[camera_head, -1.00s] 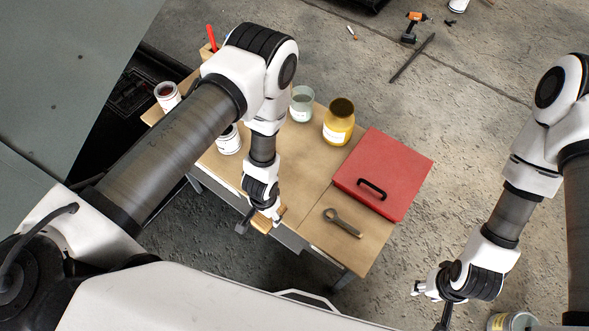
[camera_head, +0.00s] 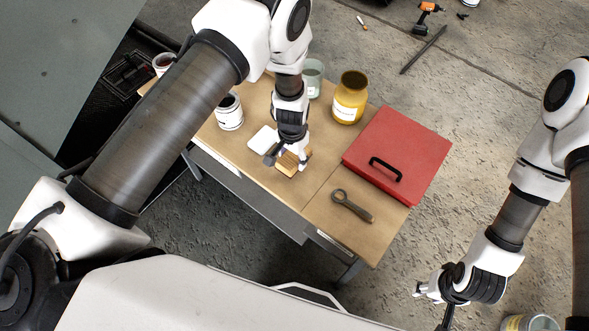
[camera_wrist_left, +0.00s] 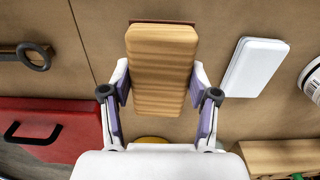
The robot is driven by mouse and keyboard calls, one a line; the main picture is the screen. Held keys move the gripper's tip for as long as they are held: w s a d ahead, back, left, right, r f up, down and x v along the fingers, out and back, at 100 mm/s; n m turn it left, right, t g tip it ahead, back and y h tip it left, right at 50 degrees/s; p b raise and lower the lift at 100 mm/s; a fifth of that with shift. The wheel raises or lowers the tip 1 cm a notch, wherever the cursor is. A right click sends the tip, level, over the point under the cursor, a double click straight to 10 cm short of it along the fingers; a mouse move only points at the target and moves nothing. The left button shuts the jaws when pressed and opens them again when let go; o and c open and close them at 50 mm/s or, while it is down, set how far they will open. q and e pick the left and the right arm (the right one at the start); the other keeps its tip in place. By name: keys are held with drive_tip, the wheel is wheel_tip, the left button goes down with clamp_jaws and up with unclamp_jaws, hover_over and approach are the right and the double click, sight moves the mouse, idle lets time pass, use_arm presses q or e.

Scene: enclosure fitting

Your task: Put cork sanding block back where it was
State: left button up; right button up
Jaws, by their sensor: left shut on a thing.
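The cork sanding block (camera_head: 291,163) is a light brown, striped block with a darker brown end. My left gripper (camera_head: 284,157) is shut on it, over the middle of the worktable near its front edge. In the left wrist view the block (camera_wrist_left: 160,62) sits between the two purple-padded fingers. I cannot tell whether its underside touches the tabletop. A white flat case (camera_head: 262,138) lies beside the block, partly hidden by the gripper in the head view. My right gripper (camera_head: 422,291) is off the table at the right, with no object visible in it; its opening is unclear.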

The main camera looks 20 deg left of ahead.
sight(295, 159)
use_arm(q)
drive_tip(key=shift+w+f+b, duration=0.3)
drive_tip(key=shift+w+f, duration=0.1)
drive_tip(key=shift+w, duration=0.4)
wheel_tip(295, 159, down, 3)
drive_tip(key=b, duration=0.3)
drive_tip(key=shift+r, duration=0.15)
drive_tip(key=shift+c, duration=0.5)
use_arm(e)
wheel_tip(295, 159, down, 6)
drive_tip(key=shift+r, duration=0.25)
use_arm(q)
drive_tip(key=o, duration=1.1)
use_arm(e)
drive_tip(key=shift+r, duration=0.1)
